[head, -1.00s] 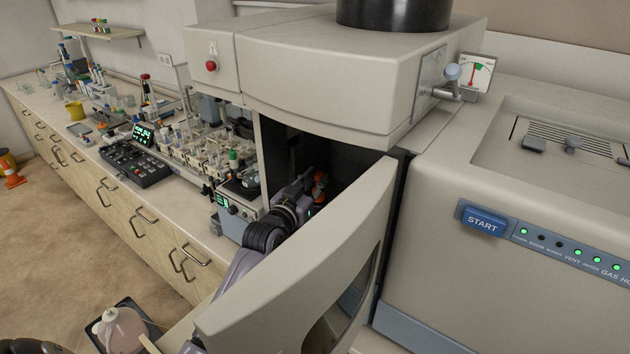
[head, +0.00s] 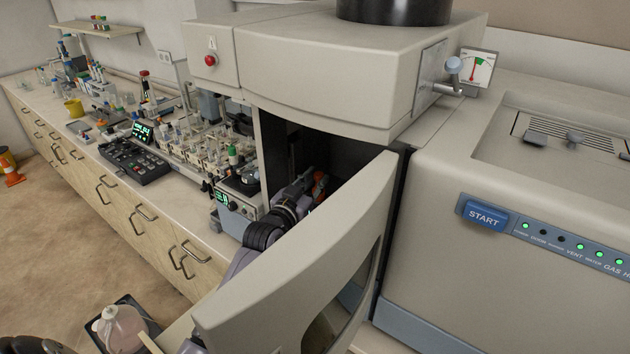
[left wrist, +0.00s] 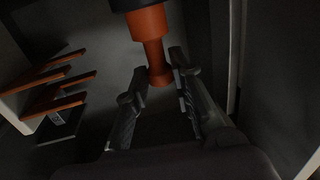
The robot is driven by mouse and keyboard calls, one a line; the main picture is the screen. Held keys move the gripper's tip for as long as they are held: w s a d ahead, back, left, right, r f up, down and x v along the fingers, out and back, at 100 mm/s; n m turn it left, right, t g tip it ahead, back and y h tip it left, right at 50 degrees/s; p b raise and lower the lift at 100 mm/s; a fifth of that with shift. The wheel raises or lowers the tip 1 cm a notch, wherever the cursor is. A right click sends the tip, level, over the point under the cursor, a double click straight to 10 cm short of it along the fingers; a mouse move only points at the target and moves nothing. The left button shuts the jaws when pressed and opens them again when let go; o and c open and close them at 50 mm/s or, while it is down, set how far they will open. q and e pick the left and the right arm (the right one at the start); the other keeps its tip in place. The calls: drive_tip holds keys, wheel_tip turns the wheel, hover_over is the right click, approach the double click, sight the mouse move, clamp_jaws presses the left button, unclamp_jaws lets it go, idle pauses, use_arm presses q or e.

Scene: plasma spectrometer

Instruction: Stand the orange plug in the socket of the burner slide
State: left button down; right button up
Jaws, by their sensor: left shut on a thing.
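The orange plug (left wrist: 150,45) shows in the left wrist view, with a wide upper part, a narrower stem and a flared lower end. My left gripper (left wrist: 158,82) is shut on its stem, one dark finger on each side. The plug's upper end meets a dark round part (left wrist: 128,4) at the picture's top edge; I cannot tell whether this is the socket or whether the plug is seated. In the head view my left gripper (head: 308,188) reaches into the dark chamber behind the open door, beside some orange (head: 320,184). The burner slide is not clearly made out.
The open curved door (head: 300,262) stands in front of my left arm. The pale cabinet hood (head: 320,75) overhangs the chamber.

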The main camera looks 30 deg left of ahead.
use_arm(q)
drive_tip(key=shift+f+b, duration=0.55)
drive_tip(key=shift+f, duration=0.4)
drive_tip(key=c, duration=1.3)
unclamp_jaws()
drive_tip(key=shift+s, duration=0.3)
drive_tip(key=s, duration=1.1)
drive_tip(key=shift+s+d, duration=0.1)
drive_tip(key=shift+s, duration=0.1)
drive_tip(key=shift+s, duration=0.1)
